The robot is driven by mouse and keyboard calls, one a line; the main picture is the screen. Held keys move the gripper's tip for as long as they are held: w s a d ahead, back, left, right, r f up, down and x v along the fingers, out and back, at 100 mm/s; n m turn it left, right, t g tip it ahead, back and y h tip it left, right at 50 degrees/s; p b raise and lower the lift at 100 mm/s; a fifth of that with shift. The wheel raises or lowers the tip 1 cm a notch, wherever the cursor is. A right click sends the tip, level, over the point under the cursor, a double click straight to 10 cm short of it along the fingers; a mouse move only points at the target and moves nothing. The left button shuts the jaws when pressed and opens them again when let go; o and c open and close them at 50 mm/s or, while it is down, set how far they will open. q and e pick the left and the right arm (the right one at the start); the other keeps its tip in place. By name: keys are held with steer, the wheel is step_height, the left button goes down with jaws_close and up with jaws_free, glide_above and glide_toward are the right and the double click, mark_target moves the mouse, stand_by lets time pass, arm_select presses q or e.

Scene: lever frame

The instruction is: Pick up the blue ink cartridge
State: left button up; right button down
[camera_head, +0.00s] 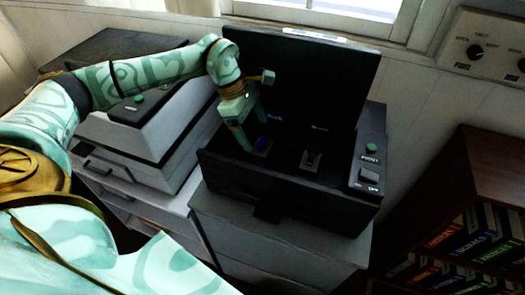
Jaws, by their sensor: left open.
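The blue ink cartridge (262,144) sits low inside the open black machine (275,185), left of its middle. Only a small dark blue part of it shows. My left gripper (250,130) reaches down into the machine, just above and to the left of the cartridge. Its pale green fingers are apart and hold nothing that I can see. I cannot tell whether a finger touches the cartridge. My right gripper is not in view.
The machine's raised black lid (310,85) stands behind the gripper. A small grey lever-like part (312,159) is right of the cartridge. A green button (371,148) is on the machine's right side. A grey machine (150,125) stands left, and a bookshelf (475,190) right.

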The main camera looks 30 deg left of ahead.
mark_target(261, 140)
arm_select(q)
steer(key=x, duration=0.5)
steer(key=shift+d+b, duration=0.35)
steer(key=shift+b, duration=0.05)
steer(key=c, duration=1.1)
steer(key=shift+r, duration=0.1)
